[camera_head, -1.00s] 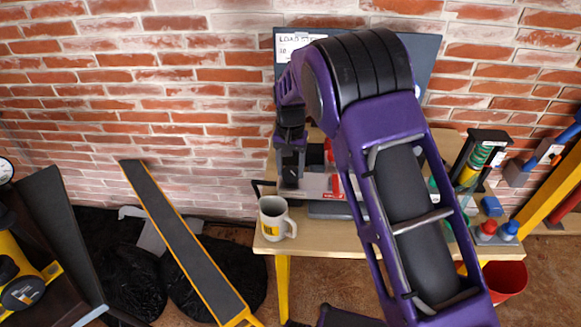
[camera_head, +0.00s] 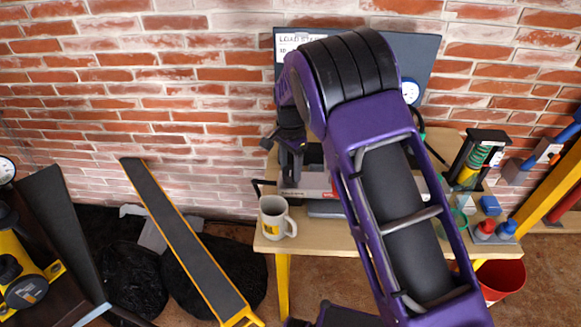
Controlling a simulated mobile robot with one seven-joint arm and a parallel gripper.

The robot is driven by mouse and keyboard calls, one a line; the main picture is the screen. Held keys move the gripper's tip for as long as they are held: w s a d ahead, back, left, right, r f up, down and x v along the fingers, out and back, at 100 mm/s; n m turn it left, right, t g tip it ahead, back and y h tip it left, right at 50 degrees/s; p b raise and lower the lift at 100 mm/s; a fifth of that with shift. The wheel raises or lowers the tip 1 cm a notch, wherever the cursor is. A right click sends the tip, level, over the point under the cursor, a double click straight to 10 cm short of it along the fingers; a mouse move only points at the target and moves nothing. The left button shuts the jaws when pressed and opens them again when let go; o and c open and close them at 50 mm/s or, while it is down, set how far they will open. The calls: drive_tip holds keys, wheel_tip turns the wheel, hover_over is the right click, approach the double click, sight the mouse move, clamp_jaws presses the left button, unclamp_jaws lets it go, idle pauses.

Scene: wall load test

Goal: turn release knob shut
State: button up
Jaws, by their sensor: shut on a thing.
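My gripper (camera_head: 291,178) points down at the left end of a grey, white and red unit (camera_head: 316,192) on the wooden bench (camera_head: 320,240). Its fingers are shut on a small part there, which I take to be the release knob; the fingers hide it, so its turn angle cannot be read. My purple arm covers the middle and right of the unit. A dark panel (camera_head: 428,62) with a white label and a round gauge (camera_head: 411,91) stands behind, partly hidden by my arm.
A white mug (camera_head: 275,217) stands near the bench's left front. A spring device (camera_head: 474,158), a blue block (camera_head: 490,206) and red and blue bottles (camera_head: 485,230) are on the right. A red bucket (camera_head: 505,279) is below. A yellow-edged dark beam (camera_head: 190,240) leans at left.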

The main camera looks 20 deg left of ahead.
sight(291, 170)
idle(0.4)
drive_tip(key=o, duration=1.4)
drive_tip(key=shift+c, duration=0.2)
wheel_tip(291, 170, up, 18)
drive_tip(key=shift+f, duration=0.25)
